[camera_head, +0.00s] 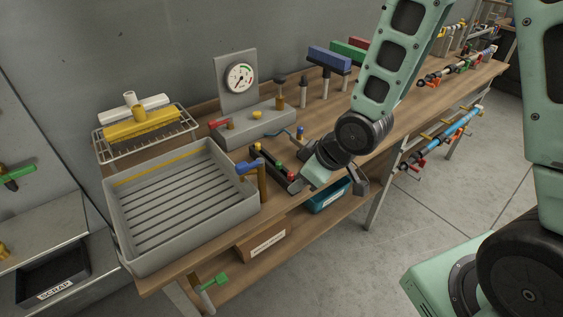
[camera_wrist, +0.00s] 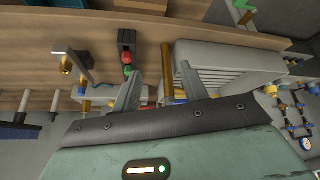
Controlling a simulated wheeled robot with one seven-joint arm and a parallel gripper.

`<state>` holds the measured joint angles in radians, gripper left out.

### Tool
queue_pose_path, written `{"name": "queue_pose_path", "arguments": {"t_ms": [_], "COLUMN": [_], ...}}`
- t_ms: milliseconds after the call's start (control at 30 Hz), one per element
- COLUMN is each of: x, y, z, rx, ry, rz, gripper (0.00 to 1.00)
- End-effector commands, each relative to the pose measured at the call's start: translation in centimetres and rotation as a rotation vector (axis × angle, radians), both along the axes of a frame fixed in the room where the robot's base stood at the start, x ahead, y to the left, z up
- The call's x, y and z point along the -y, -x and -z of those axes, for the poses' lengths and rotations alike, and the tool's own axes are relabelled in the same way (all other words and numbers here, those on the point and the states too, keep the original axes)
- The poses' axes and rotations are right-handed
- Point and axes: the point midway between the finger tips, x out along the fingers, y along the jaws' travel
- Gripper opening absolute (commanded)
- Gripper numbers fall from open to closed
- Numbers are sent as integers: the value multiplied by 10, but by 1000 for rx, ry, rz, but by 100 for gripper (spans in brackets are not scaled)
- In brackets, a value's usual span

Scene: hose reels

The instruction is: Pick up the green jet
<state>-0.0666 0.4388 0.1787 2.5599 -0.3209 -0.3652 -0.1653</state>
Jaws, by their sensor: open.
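A small green piece (camera_head: 279,167), which looks like the green jet, sits in a narrow black rack (camera_head: 268,162) on the bench, beside a red one (camera_head: 291,177). In the wrist view the green piece (camera_wrist: 127,71) shows near the left fingertip, beside the red one (camera_wrist: 127,57). My arm hides part of the bench around the rack's right end.
A brass post with a blue handle (camera_head: 261,177) stands close by the rack, between it and a grey ribbed tray (camera_head: 180,200). A grey gauge stand (camera_head: 255,122) is behind. A teal bin (camera_head: 328,196) and a labelled box (camera_head: 262,241) sit below the bench top.

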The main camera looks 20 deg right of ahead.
Motion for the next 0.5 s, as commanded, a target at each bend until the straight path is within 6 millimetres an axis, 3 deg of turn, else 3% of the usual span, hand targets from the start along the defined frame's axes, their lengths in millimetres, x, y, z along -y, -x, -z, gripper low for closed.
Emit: {"name": "queue_pose_path", "arguments": {"t_ms": [100, 200, 500], "x": [29, 48, 88], "y": [-20, -28, -18], "z": [17, 25, 26], "rx": [105, 208, 440], "ry": [-89, -177, -388], "rz": [3, 6, 69], "gripper": [44, 44, 44]}}
